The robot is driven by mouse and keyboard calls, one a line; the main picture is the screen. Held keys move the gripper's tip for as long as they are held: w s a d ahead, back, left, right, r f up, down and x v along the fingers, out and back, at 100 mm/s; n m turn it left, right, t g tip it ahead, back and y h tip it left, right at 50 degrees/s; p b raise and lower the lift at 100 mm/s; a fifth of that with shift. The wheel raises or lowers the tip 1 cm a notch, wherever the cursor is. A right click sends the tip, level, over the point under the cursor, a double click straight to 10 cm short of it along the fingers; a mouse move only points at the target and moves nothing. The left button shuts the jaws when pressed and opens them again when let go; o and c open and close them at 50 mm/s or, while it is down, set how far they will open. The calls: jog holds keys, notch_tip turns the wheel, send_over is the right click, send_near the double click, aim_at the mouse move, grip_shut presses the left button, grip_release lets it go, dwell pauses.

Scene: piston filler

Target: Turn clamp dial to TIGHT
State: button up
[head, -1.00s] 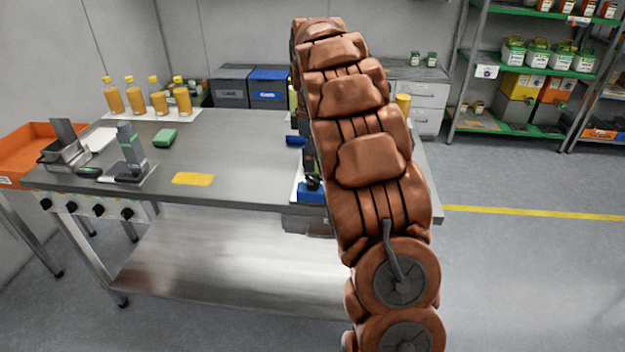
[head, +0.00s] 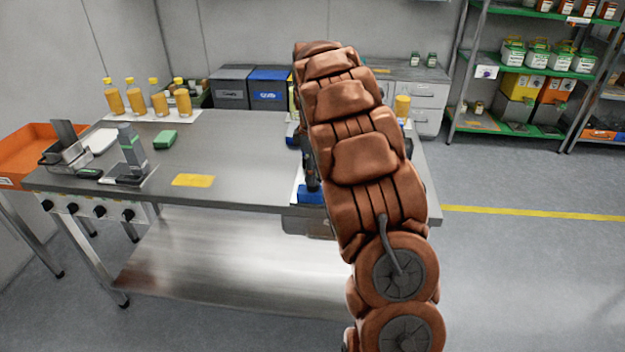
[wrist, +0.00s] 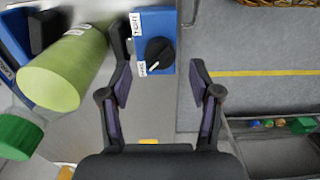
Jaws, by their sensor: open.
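The clamp dial (wrist: 159,54) is a black round knob with a white pointer line on a blue block (wrist: 156,18). It shows in the wrist view, a little above the middle. A TIGHT label (wrist: 136,24) is on the block above the knob, and another label (wrist: 141,69) sits at its lower left, too small to read surely. The pointer aims toward that lower label. My gripper (wrist: 160,78) is open and empty, its two fingers left and right of the dial and apart from it. In the head view my arm hides the dial and my gripper.
A light green cylinder (wrist: 62,80) and a green-capped item (wrist: 18,136) are close left of my gripper in the wrist view. The steel table (head: 245,150) holds orange bottles (head: 135,97), a green block (head: 165,138) and a yellow card (head: 193,180). Floor right of the table is clear.

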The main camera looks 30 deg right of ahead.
jog(key=shift+f+p, duration=0.35)
jog(key=shift+f, duration=1.45)
jog(key=c, duration=1.1)
jog(key=shift+c, duration=0.2)
